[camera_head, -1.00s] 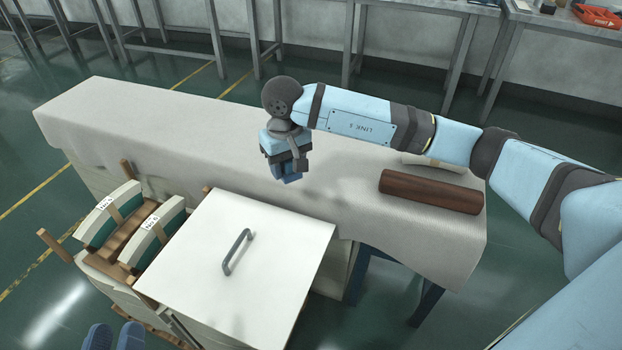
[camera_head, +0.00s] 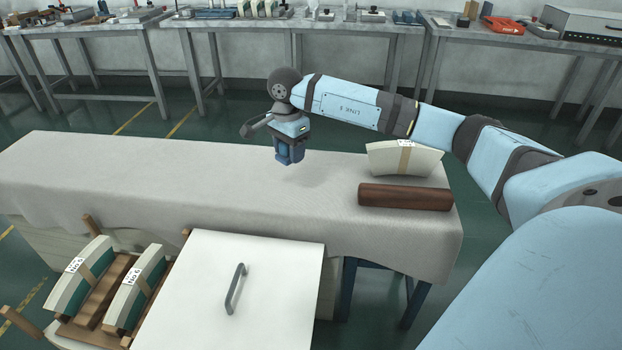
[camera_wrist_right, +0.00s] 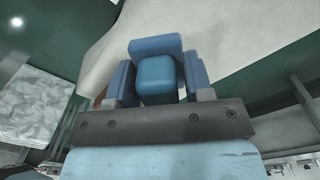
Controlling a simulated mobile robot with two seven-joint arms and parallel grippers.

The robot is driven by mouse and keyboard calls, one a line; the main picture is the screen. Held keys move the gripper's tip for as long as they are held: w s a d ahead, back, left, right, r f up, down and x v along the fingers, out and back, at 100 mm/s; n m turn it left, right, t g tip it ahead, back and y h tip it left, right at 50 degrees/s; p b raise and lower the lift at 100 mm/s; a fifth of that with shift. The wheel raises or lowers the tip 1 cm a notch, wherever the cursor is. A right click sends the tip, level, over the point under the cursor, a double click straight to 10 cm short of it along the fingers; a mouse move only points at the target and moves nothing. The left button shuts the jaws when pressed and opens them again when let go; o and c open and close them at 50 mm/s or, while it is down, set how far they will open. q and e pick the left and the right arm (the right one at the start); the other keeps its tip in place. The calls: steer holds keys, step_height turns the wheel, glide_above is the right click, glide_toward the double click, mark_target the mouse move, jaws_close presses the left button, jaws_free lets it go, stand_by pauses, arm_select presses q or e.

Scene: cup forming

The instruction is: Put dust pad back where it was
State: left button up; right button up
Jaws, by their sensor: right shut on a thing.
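My right gripper (camera_head: 289,155) hangs over the cloth-covered table, left of a brown wooden bar. It is shut on a small blue block (camera_wrist_right: 158,79), which the right wrist view shows between the fingers. The block could be the dust pad; its shape is partly hidden, and its blue is close to that of the gripper. In the head view, the gripper and block appear above the cloth, apart from other things. My left gripper is not in view.
The brown wooden bar (camera_head: 405,197) lies on the table (camera_head: 130,170) before a pale curved strapped block (camera_head: 404,159). A white lid with a grey handle (camera_head: 235,289) and a rack of labelled curved blocks (camera_head: 138,288) stand in front. The table's left side is clear.

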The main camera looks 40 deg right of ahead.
steer(key=d+r+m, duration=0.2)
steer(key=d+m, duration=0.3)
steer(key=d, duration=0.1)
steer(key=m+b, duration=0.1)
steer(key=b, duration=0.2)
glide_toward(312, 199)
steer(key=shift+s+f+b, duration=0.1)
steer(key=shift+f+b, duration=0.25)
steer(key=shift+f, duration=0.2)
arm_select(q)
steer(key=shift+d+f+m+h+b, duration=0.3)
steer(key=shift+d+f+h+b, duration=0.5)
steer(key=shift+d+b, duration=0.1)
arm_select(e)
steer(key=shift+f, duration=3)
steer(key=shift+f, duration=0.1)
steer(key=o, duration=0.8)
steer(key=shift+o, duration=0.4)
